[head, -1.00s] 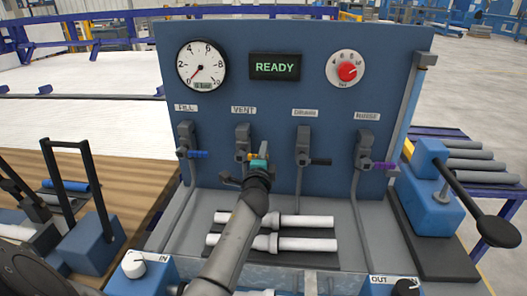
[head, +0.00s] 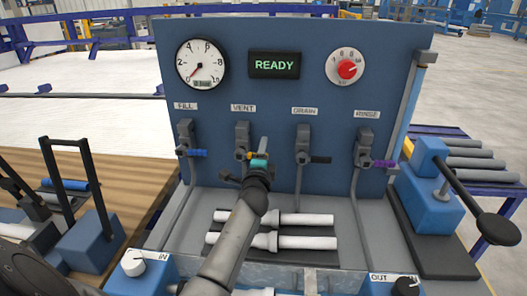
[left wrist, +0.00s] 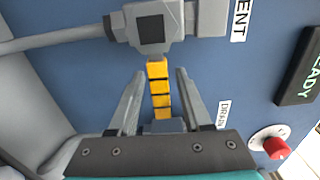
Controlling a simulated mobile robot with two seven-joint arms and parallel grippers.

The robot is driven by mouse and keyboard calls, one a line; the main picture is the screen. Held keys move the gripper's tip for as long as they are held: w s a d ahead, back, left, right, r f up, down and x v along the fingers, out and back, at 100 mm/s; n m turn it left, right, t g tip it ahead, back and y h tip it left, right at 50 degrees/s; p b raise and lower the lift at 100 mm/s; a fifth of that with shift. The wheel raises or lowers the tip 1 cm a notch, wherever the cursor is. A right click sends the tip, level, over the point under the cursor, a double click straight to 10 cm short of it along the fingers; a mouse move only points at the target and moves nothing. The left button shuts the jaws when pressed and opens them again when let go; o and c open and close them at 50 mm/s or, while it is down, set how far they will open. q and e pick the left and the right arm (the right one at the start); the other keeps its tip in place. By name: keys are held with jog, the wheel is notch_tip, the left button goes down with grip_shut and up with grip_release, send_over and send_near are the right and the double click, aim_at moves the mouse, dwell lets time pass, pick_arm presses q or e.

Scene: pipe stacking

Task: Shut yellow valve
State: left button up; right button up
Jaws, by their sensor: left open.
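The yellow valve handle (head: 243,156) is on the VENT valve, second from the left on the blue panel (head: 285,120). It is mostly hidden behind my left gripper (head: 260,160) in the head view. In the left wrist view the yellow, ribbed handle (left wrist: 160,96) sticks out from the grey valve body (left wrist: 152,32). My left gripper (left wrist: 160,78) is open, with one finger on each side of the handle. Gaps show between the fingers and the handle. My right gripper is in neither view.
Valves with blue (head: 197,153), black (head: 320,160) and purple (head: 384,163) handles flank it. White pipes (head: 290,242) lie on the grey bench below. A READY display (head: 274,65), gauge (head: 201,66) and red knob (head: 347,69) sit above. A blue lever device (head: 430,205) stands at right.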

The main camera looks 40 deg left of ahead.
pick_arm(q)
jog(key=p+v, duration=0.1)
jog(key=v, duration=1.4)
jog(key=shift+s+d, duration=0.1)
jog(key=shift+s, duration=0.05)
dwell(0.3)
